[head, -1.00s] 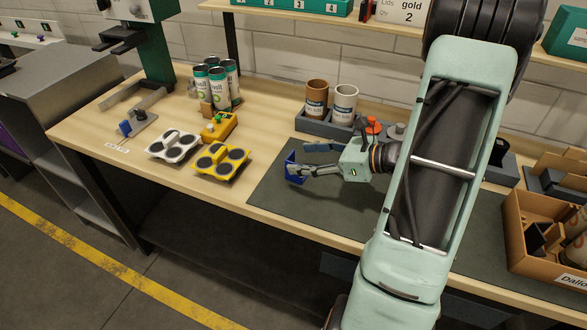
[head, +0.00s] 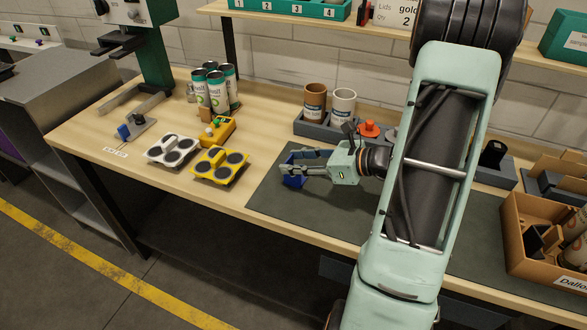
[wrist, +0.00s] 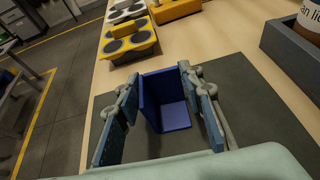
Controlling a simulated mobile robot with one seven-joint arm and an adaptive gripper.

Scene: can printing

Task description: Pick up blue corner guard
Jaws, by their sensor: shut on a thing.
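The blue corner guard (head: 293,182) is at the left part of the dark mat, between my gripper's fingers. My gripper (head: 297,164) reaches in from the right and is shut on the guard. In the wrist view the guard (wrist: 172,103) shows as an open blue angle with two walls and a base. My gripper's fingers stand on its left and right sides there. I cannot tell whether the guard is clear of the mat.
Yellow (head: 219,165) and white (head: 173,150) can holders sit left of the mat. A grey tray (head: 326,130) with two cans stands behind. A cardboard box (head: 548,262) is at the right. The mat's front (head: 310,205) is clear.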

